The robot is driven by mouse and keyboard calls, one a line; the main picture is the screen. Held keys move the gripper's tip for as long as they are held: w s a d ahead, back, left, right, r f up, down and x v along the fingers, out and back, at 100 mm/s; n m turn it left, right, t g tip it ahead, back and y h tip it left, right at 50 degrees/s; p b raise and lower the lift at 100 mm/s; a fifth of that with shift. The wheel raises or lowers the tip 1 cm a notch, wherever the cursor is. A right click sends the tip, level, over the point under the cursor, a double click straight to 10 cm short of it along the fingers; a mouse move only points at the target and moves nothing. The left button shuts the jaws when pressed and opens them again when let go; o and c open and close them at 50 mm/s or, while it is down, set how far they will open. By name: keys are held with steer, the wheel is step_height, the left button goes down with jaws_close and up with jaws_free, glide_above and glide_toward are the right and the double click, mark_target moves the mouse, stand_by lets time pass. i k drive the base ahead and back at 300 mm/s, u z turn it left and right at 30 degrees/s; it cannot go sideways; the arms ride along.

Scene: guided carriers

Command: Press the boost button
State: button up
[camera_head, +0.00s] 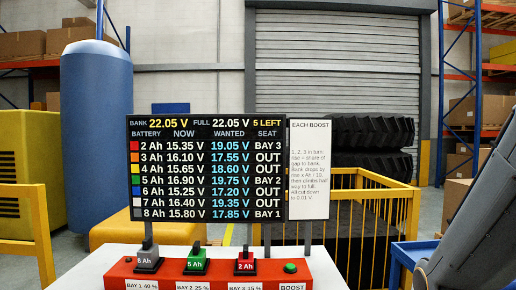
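The boost button (290,268) is a small green button at the right end of the red console (270,274), above a label reading BOOST (292,287). Nothing covers it. Left of it, a red 2 Ah battery (245,265) sits in bay 3, a green 5 Ah battery (195,264) in bay 2, and a grey 8 Ah battery (148,261) in bay 1. The display (208,168) reads bank 22.05 V, full 22.05 V, 5 left. It lists these three in their bays and the others as OUT. My gripper is not in view; a dark grey part, apparently my arm, shows at right.
The console stands on a white table (82,272). A white note headed EACH BOOST (309,170) hangs beside the display. A yellow railed cage (372,190) stands behind, with a blue bin (412,252) at right. A blue cylinder (97,130) stands at left.

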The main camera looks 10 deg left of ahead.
mark_target(290, 267)
steer(key=u, duration=0.65)
steer(key=i, duration=1)
steer(key=z, duration=0.05)
